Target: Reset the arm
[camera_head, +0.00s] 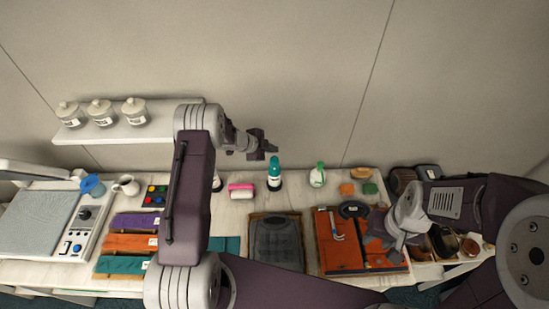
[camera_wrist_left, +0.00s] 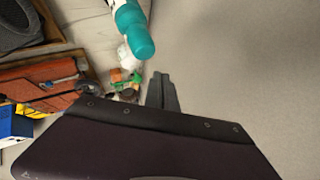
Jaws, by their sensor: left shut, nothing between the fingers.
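My left gripper (camera_head: 264,147) is raised above the back of the counter, in front of the wall, near the teal-capped bottle in the head view. In the left wrist view its fingers (camera_wrist_left: 162,92) are together with nothing between them. The teal bottle (camera_head: 274,174) stands upright on the counter below it and also shows in the left wrist view (camera_wrist_left: 132,28), apart from the fingers. My right gripper (camera_head: 392,244) is low over the orange board at the right. Its fingertips are small and partly hidden, so its opening is unclear.
The counter holds a grey device (camera_head: 45,225), folded cloths (camera_head: 130,243), a dark tray (camera_head: 276,242), an orange board (camera_head: 345,260) and a green-topped white bottle (camera_head: 318,176). A wall shelf (camera_head: 165,124) with lidded jars (camera_head: 101,112) is at the left. The wall area right of my left gripper is clear.

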